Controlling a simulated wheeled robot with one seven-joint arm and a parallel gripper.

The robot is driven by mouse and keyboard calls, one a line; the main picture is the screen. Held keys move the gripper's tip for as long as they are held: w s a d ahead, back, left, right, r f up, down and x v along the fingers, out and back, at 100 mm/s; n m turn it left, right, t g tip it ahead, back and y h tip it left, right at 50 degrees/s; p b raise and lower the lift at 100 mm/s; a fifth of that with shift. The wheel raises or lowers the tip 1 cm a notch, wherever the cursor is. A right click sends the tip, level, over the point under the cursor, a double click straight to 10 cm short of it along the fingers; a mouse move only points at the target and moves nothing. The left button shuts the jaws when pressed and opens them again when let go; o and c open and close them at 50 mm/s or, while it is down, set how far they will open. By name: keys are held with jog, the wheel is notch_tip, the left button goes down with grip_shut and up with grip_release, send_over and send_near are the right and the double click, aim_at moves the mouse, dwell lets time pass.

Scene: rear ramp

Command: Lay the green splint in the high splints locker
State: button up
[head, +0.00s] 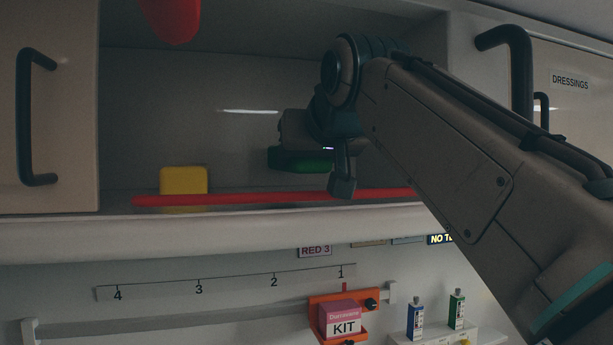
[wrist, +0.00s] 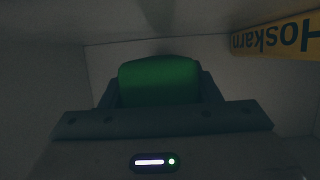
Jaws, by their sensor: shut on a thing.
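My gripper (head: 342,170) reaches into an open high locker (head: 230,85) in the head view. It is shut on the green splint (head: 300,160), which lies roughly level inside the locker, above its floor. In the wrist view the green splint (wrist: 160,80) fills the space between the fingers, with pale locker walls around it. I cannot tell whether the splint touches the locker floor. Part of the splint is hidden by my gripper.
A red bar (head: 250,198) runs along the locker's front edge. A yellow block (head: 184,181) stands inside at the left; a yellow lettered thing (wrist: 280,38) shows in the wrist view. A red thing (head: 175,18) hangs at the top. Below are an orange holder with a kit box (head: 340,318) and bottles (head: 416,318).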

jog(key=shift+s+d+f+b, duration=0.1)
jog(key=shift+s+f+b, duration=0.05)
jog(key=shift+f+b, duration=0.35)
notch_tip(320, 180, down, 2)
jog(key=shift+f+b, duration=0.2)
jog(key=shift+b, duration=1.05)
jog(key=shift+f, duration=0.2)
jog(key=o, duration=1.1)
jog(key=shift+o, duration=0.2)
jog(key=shift+r, duration=0.1)
jog(key=shift+r, duration=0.2)
jog(key=v, duration=1.2)
jog(key=shift+f+b, duration=0.1)
jog(key=shift+b, duration=0.3)
